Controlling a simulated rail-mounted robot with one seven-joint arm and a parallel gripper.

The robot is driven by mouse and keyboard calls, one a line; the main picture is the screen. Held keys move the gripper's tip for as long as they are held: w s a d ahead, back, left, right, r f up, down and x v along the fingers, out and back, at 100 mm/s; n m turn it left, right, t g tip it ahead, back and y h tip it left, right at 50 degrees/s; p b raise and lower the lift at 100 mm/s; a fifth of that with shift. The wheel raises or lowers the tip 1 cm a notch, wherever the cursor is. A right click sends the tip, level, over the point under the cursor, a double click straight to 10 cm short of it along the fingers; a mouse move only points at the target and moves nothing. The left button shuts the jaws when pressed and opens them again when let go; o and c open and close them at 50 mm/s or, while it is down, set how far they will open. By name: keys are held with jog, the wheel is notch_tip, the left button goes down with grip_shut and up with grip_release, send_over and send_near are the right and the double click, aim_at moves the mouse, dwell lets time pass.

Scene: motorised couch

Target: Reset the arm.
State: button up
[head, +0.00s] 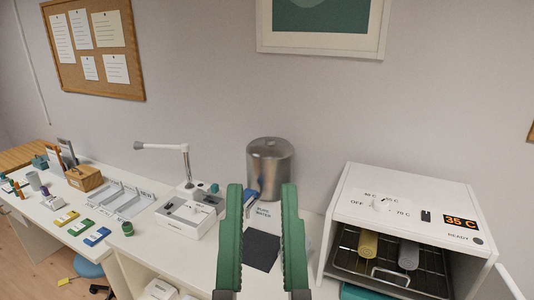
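My gripper (262,190) is in the middle foreground of the head view. Its two green ridged fingers point up and stand apart, with a clear gap and nothing held between them. The rest of my arm is mostly below the picture edge. Behind the fingers stand a metal cylinder (270,163) and a dark flat mat (261,250) on the white counter, partly hidden by the fingers.
A white warming cabinet (405,212) stands open-fronted at right, with a yellow roll (368,243) and a grey roll (408,254) on its rack. At left are a white device (185,218), a compartment tray (120,198) and small coloured items.

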notch_tip(320, 180, up, 25)
jog(key=p, duration=2.4)
jog(key=shift+r+p, duration=0.15)
jog(key=shift+p, duration=0.2)
jog(key=shift+w, duration=0.1)
notch_tip(320, 180, down, 24)
jog(key=b, duration=2.4)
